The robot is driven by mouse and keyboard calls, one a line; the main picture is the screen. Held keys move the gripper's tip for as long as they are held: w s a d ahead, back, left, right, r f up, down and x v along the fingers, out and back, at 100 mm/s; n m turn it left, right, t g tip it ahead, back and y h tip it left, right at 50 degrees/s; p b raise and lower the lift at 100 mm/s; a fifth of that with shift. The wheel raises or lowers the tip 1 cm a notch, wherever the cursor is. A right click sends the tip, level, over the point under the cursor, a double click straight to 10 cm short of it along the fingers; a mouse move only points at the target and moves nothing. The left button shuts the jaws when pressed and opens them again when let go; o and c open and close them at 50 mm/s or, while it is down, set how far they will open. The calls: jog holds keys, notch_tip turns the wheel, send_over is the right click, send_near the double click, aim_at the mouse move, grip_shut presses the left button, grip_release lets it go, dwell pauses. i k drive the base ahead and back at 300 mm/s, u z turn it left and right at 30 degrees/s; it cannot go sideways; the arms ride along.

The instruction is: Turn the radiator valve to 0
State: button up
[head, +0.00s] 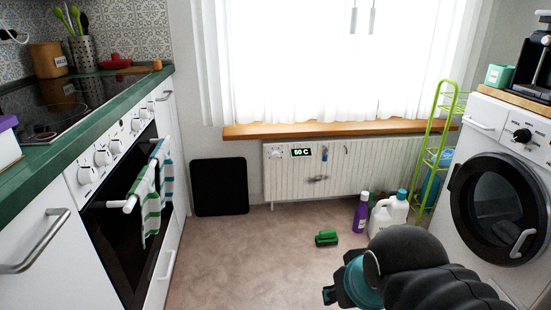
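The white radiator (375,170) stands against the wall under the window sill. A small display (302,153) near its left end reads 50 C. I cannot tell for sure which part is the valve, and no dial marks are readable. My gripper (332,294) is at the bottom right, well in front of the radiator and apart from it. Its fingers are mostly hidden, so its opening is unclear.
A green block-like item (326,238) lies on the floor before the radiator. A purple bottle (361,213), a white jug (388,216) and a green rack (436,150) stand at right beside the washing machine (497,205). A black panel (219,187) leans left. Floor at centre-left is clear.

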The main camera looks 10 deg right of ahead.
aim_at(274, 154)
jog(key=k, duration=0.65)
jog(key=z, duration=0.65)
jog(key=i, duration=0.7)
jog(key=z, duration=0.7)
jog(key=i, duration=0.85)
jog(key=u, duration=0.75)
jog(key=i, duration=0.7)
jog(key=u, duration=0.65)
